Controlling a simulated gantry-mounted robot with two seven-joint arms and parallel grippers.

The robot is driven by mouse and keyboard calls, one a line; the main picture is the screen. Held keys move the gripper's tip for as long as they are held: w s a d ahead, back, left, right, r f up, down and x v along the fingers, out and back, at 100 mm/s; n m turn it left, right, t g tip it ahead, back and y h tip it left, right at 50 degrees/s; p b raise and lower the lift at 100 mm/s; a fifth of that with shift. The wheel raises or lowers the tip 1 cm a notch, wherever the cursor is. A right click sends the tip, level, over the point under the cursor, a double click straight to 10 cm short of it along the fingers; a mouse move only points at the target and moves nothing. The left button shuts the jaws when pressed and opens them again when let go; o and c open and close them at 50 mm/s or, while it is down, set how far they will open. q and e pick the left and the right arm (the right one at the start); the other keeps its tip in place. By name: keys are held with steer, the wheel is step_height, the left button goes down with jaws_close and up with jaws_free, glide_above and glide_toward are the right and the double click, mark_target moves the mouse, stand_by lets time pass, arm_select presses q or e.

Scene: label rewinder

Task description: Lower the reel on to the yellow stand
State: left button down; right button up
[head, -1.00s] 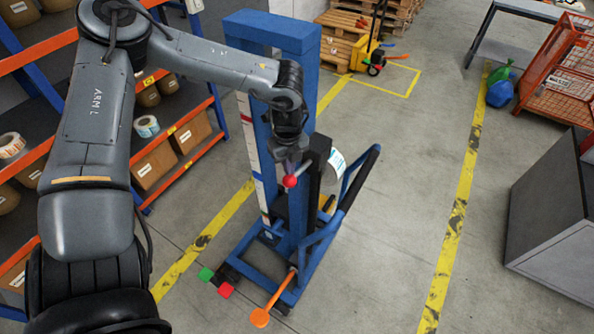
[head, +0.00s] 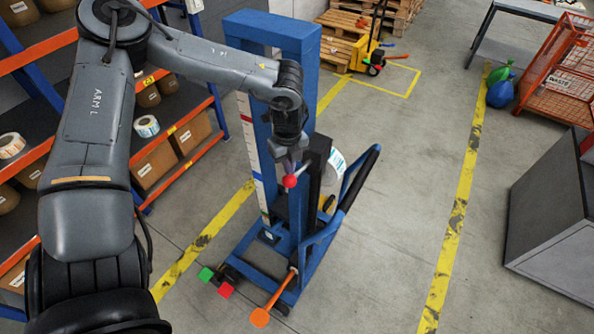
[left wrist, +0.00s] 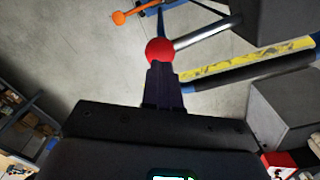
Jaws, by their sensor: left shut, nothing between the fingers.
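The reel (head: 334,165), white with a blue print, is partly hidden behind the dark carriage (head: 317,153) of the blue lifter (head: 271,28). A small yellow patch (head: 327,203) shows low behind the carriage; I cannot tell if it is the yellow stand, and the gap under the reel is hidden. My left gripper (head: 287,167) is shut and empty, pointing down at a red ball knob (head: 290,181) on a metal rod. In the left wrist view the red knob (left wrist: 159,51) sits right at my fingertips, seemingly touching. My right gripper is out of view.
An orange pedal (head: 260,317), a red one (head: 225,289) and a green one (head: 206,274) stick out at the lifter's foot. Shelving with boxes (head: 155,165) stands at the left. A grey cabinet (head: 550,210) is at the right. The floor between is clear.

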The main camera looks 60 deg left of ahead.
mark_target(289, 181)
arm_select(q)
steer(key=shift+f, duration=0.15)
steer(key=shift+f+b, duration=3.7)
steer(key=shift+b, duration=0.05)
stand_by(0.4)
steer(key=shift+r, duration=0.15)
step_height(289, 181, up, 9)
steer(key=p, duration=0.5)
steer(key=shift+s, duration=0.1)
